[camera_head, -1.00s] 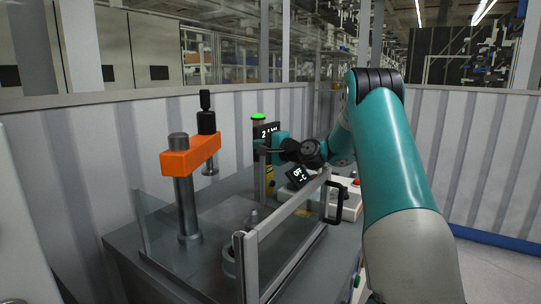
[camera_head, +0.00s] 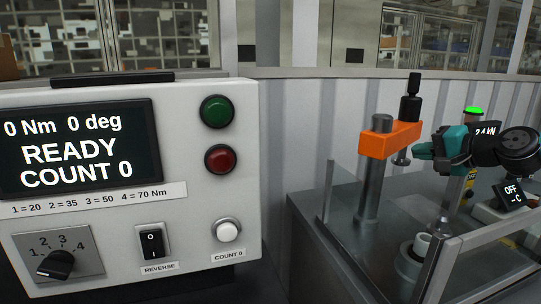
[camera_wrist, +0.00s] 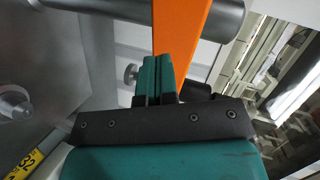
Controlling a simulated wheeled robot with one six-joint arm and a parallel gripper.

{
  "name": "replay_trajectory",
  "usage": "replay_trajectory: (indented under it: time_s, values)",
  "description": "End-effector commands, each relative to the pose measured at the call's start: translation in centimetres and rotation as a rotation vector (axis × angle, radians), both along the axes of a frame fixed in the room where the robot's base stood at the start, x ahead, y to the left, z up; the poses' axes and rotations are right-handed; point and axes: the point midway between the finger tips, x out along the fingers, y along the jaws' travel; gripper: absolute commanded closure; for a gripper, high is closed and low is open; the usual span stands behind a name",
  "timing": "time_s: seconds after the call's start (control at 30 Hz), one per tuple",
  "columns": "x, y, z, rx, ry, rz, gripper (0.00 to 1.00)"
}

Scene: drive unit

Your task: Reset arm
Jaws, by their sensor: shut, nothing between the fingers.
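My gripper (camera_head: 418,149) shows at the right of the head view, its teal fingers pointing left near the orange press arm (camera_head: 390,140). In the wrist view the two fingers (camera_wrist: 156,68) lie side by side, shut with nothing between them. The orange press arm (camera_wrist: 180,35) crosses the top of that view beyond the fingertips. I cannot tell the exact gap between fingers and press. The rest of my arm runs out of the head view at the right.
A white control box (camera_head: 195,185) fills the left, its screen (camera_head: 75,148) reading READY, COUNT 0. The press post (camera_head: 369,180), a clear panel (camera_head: 328,195) and a metal-framed guard (camera_head: 470,245) stand on the grey bench. A small display (camera_head: 509,195) reads OFF.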

Motion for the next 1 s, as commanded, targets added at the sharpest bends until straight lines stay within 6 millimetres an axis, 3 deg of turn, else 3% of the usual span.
replay_trajectory:
  time_s: [0.03, 0.2, 0.27, 0.4, 0.5, 0.6, 0.7, 0.83, 1.0]
  values:
    - [-1.0, 3.8, 0.2, -0.068, 0.025, 0.084, 1.0]
    - [-6.7, 13.6, -0.8, -0.312, 0.108, 0.365, 1.0]
    - [-9.5, 16.6, -1.3, -0.399, 0.132, 0.472, 1.0]
    - [-17.3, 21.6, -2.6, -0.607, 0.177, 0.729, 1.0]
    - [-23.1, 23.4, -3.6, -0.744, 0.201, 0.907, 1.0]
    - [-27.9, 23.9, -4.5, -0.853, 0.216, 1.053, 1.0]
    - [-31.2, 23.6, -5.2, -0.928, 0.228, 1.157, 1.0]
    - [-33.2, 23.2, -5.6, -0.973, 0.236, 1.221, 1.0]
    - [-33.5, 23.2, -5.7, -0.98, 0.24, 1.232, 1.0]
